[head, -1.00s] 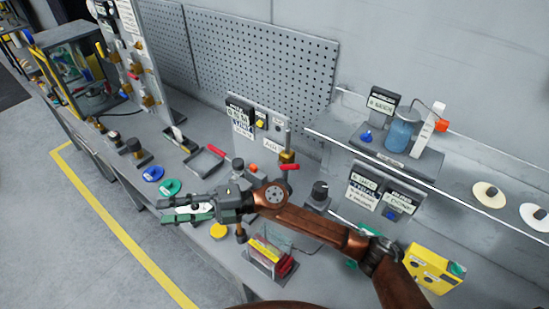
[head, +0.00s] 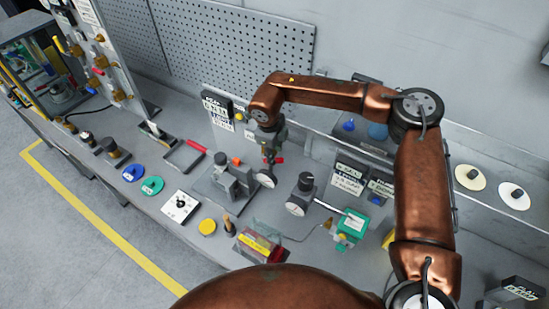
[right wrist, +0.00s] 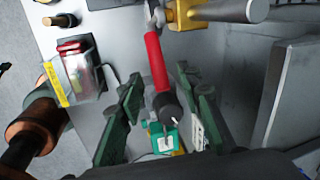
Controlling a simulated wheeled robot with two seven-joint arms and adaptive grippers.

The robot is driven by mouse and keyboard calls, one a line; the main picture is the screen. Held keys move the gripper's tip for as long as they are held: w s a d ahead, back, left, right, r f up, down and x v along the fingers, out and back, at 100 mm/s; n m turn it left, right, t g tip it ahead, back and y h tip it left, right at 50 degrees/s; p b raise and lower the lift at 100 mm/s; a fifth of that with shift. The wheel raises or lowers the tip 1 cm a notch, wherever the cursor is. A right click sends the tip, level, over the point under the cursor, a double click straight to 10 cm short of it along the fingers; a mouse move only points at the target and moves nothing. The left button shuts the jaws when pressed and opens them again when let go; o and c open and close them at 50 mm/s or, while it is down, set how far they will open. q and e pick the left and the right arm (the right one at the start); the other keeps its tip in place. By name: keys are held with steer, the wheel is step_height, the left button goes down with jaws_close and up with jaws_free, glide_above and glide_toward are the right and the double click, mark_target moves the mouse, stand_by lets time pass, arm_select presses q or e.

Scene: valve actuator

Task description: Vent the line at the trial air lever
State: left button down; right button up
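A lever with a red handle (right wrist: 153,60) lies in the right wrist view, joined to a brass valve body (right wrist: 184,14) at the top. In the head view only a small red part of the handle (head: 280,160) shows beside my right gripper (head: 268,163), which points down over the valve panel. In the right wrist view my right gripper (right wrist: 161,78) is open, its green fingers apart on either side of the red handle. I cannot tell whether they touch it. The panel's labels (head: 217,108) are partly hidden by my arm. My left gripper is not in view.
A black regulator knob (head: 305,183) and a green box (head: 350,228) stand right of the lever. A grey fixture (head: 228,182) stands to the left. The pegboard (head: 235,45) is behind.

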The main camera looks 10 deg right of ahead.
steer(key=f+p, duration=0.1)
steer(key=f, duration=0.1)
steer(key=w+f, duration=0.1)
steer(key=f, duration=0.2)
steer(key=shift+p, duration=0.4)
steer(key=shift+w+d+f, duration=0.1)
steer(key=shift+f, duration=0.45)
jaws_close()
steer(key=shift+d, duration=0.1)
